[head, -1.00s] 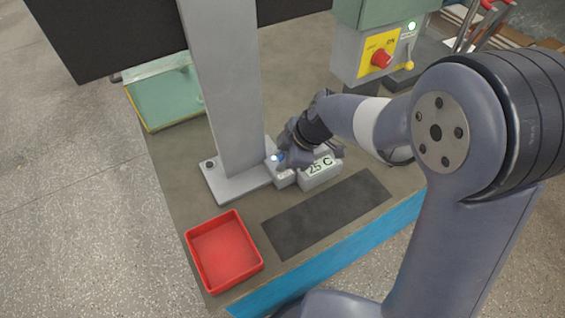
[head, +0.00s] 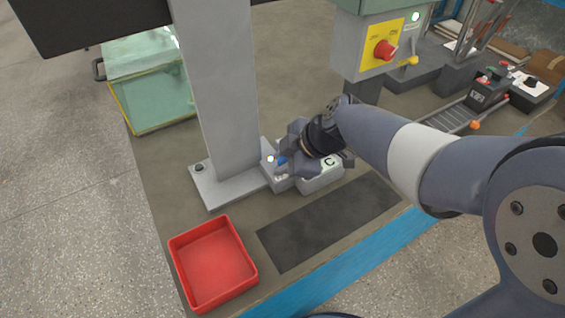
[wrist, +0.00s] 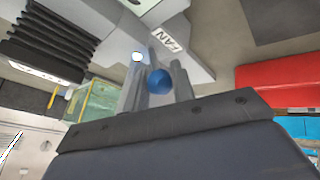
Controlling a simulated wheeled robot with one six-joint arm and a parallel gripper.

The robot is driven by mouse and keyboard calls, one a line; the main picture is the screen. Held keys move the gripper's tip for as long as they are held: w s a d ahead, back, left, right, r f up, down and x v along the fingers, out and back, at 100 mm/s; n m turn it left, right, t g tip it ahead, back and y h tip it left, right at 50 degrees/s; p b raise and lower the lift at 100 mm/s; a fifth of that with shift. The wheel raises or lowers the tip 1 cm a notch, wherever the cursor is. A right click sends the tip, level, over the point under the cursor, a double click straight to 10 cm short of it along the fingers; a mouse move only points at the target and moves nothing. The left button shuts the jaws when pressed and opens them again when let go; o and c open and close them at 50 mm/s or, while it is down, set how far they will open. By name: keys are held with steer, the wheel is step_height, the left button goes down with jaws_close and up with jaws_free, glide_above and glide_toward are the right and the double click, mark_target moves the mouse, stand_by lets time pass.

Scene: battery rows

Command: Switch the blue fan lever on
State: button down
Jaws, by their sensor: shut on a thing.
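The blue fan lever (head: 282,160) shows as a small blue spot on a grey switch box (head: 283,183) at the foot of the grey column. In the wrist view its round blue knob (wrist: 159,81) sits between the two fingers of my gripper (wrist: 160,84). My gripper is shut on the knob. The box carries a white FAN label (wrist: 168,40) and a lit white lamp (wrist: 137,57); the lamp also shows in the head view (head: 270,159). The lever's shaft is hidden, so I cannot tell its position.
The grey column (head: 222,100) rises just left of my gripper. A grey display box (head: 322,177) stands close on its right, partly covered. A red tray (head: 252,264) lies at the front left, beside a dark mat (head: 325,224). A red-knobbed control box (head: 372,50) stands behind.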

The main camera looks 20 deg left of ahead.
steer(key=c, duration=1.2)
jaws_free()
steer(key=shift+d+r, duration=0.1)
steer(key=w+p+v, duration=0.1)
steer(key=v, duration=0.9)
steer(key=shift+s+d+r, duration=0.15)
steer(key=shift+s+r, duration=0.15)
steer(key=shift+s, duration=0.15)
steer(key=b+x, duration=0.1)
steer(key=x, duration=1)
steer(key=shift+s+f, duration=0.15)
steer(key=shift+f, duration=0.05)
steer(key=shift+r+p, duration=0.25)
steer(key=shift+p, duration=0.2)
steer(key=shift+d+f+b, duration=0.1)
steer(key=shift+f+b, duration=0.05)
steer(key=shift+b, duration=0.35)
